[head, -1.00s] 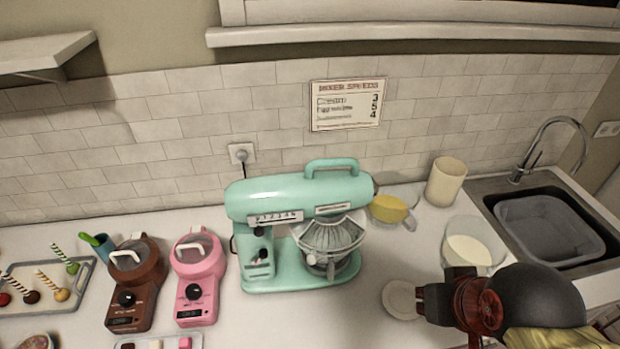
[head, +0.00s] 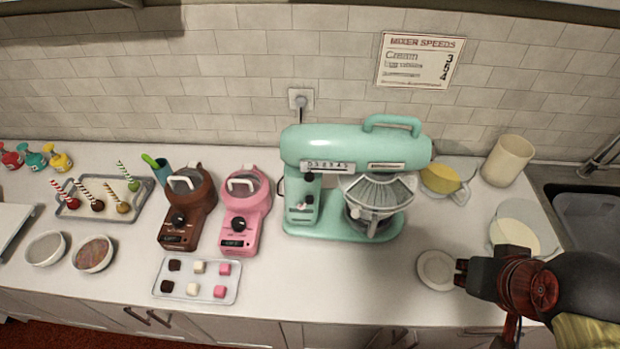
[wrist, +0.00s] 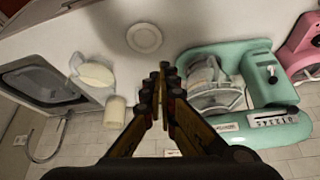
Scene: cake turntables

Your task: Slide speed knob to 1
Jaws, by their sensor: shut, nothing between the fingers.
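A mint-green stand mixer (head: 350,150) stands on the white counter against the tiled wall. A numbered speed scale (head: 326,166) runs along the side of its head, at the left. A small dark knob (head: 309,176) shows just below the scale; its exact setting is too small to read. The mixer also shows in the wrist view (wrist: 284,95), upside down and to the right. My gripper (head: 460,273) is to the right of the mixer, near the front of the counter, apart from it. In the wrist view its fingers (wrist: 160,75) are together with nothing between them.
A white saucer (head: 438,270) lies beside my gripper. A yellow-filled jug (head: 441,180), a cream canister (head: 508,160) and a milk bowl (head: 520,236) stand right of the mixer. Pink (head: 240,222) and brown (head: 180,225) melters stand left. The counter in front of the mixer is clear.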

